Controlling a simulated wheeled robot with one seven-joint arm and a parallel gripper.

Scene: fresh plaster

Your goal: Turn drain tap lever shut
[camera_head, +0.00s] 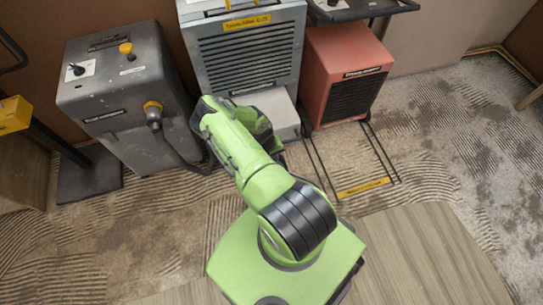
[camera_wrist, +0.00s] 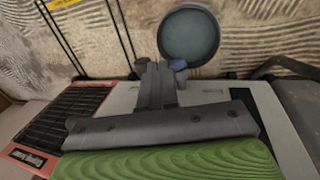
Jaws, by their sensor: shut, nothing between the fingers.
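My gripper (camera_wrist: 154,68) is shut and empty in the wrist view, its dark fingers side by side in front of the grey dehumidifier (camera_wrist: 215,92). A small blue piece (camera_wrist: 179,65), perhaps the drain tap lever, shows just right of the fingertips; I cannot tell whether they touch. The tap body is hidden, and the lever's angle is unclear. A round, dark-rimmed vessel with a grey-teal inside (camera_wrist: 188,38) lies just beyond it. In the head view the dehumidifier (camera_head: 250,55) stands at the back, and my green arm hides my gripper and the tap.
A red heater (camera_head: 343,70) stands right of the dehumidifier, with thin floor rails and a yellow strip (camera_head: 363,188) in front. A dark grey machine (camera_head: 115,85) with a hose (camera_head: 175,150) stands left. Ridged, plaster-marked floor (camera_head: 430,140) is open to the right.

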